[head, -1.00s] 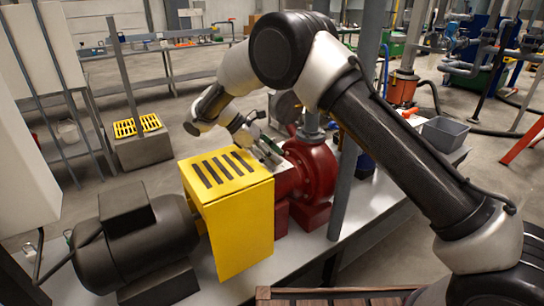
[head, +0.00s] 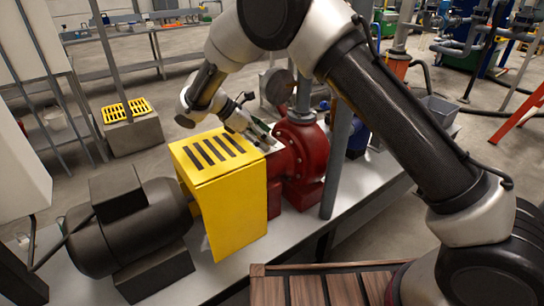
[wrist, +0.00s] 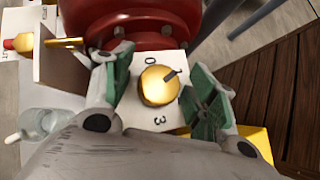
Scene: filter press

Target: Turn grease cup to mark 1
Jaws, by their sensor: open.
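The brass grease cup (wrist: 158,86) shows in the wrist view, round and seen from above, with a dark pointer on its top slanting to the upper right. It stands over a white mark plate (wrist: 138,117). A 0 is readable above the cup and a 3 below it; a mark at the pointer's tip is partly covered and hard to read. My gripper (wrist: 164,86) is open, its green-padded fingers on either side of the cup, with a visible gap at each side.
A yellow slotted guard (head: 222,185) and a dark motor (head: 125,220) stand left of the pump on the grey bench. A grey upright post (head: 337,165) stands close right of the pump. In the wrist view, a clear container (wrist: 45,122) is at left.

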